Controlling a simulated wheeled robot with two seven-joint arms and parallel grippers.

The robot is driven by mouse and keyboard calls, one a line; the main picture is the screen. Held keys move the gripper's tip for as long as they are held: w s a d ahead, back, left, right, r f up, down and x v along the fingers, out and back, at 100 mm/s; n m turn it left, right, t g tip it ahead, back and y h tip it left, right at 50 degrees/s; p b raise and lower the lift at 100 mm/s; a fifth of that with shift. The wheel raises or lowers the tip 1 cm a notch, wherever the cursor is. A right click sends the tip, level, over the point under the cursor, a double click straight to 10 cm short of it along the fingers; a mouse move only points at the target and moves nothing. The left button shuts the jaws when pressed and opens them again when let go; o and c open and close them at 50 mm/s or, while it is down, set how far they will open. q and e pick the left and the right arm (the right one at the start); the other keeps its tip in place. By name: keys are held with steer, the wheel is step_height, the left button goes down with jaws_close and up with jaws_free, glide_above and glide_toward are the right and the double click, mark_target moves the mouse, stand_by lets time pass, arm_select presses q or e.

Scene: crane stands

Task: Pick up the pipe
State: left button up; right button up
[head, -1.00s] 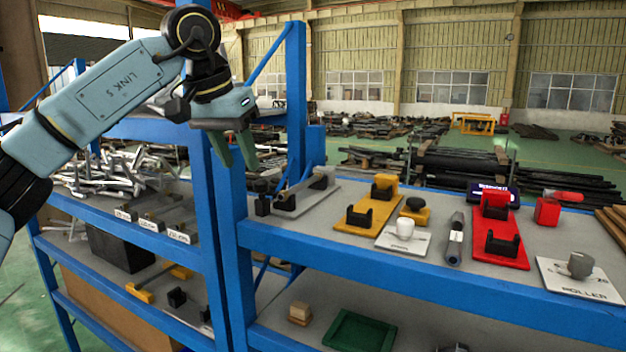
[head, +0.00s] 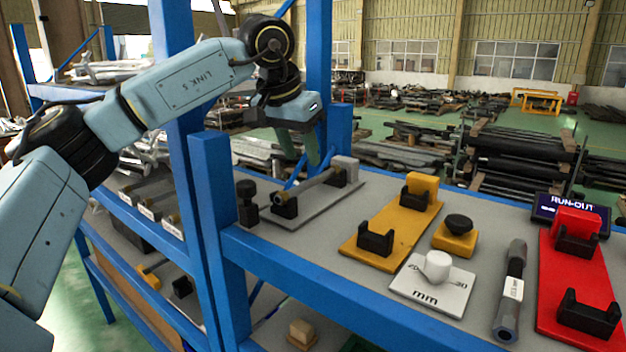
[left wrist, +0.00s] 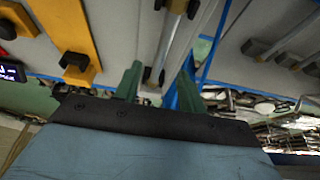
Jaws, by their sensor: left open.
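A thin grey pipe (head: 310,186) lies across the black cradles of a grey stand plate (head: 318,209) at the left end of the shelf top. It also shows in the left wrist view (left wrist: 168,40), running up from between the fingers. My left gripper (head: 300,158) is open and empty, with its green fingers pointing down above and behind the pipe. Its fingertips show in the left wrist view (left wrist: 159,70), one on each side of the pipe's line. I see no contact; the height gap is hard to tell. My right gripper is out of view.
A blue post (head: 215,240) stands left of the stand. To the right are a yellow stand (head: 388,235), a white mm plate (head: 425,295) with a white knob, a dark labelled cylinder (head: 511,290) and a red stand (head: 570,275). A black knobbed piece (head: 248,203) stands beside the pipe.

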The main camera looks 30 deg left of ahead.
mark_target(308, 181)
arm_select(q)
steer(key=shift+p+x, duration=0.3)
steer(key=shift+x, duration=0.7)
steer(key=x, duration=0.1)
steer(key=p+x, duration=0.1)
steer(key=x, duration=0.1)
steer(key=shift+w+a+f, duration=0.15)
steer(key=shift+w+f, duration=0.05)
steer(key=shift+w, duration=0.25)
steer(key=shift+w+f, duration=0.15)
steer(key=shift+f, duration=0.25)
jaws_close()
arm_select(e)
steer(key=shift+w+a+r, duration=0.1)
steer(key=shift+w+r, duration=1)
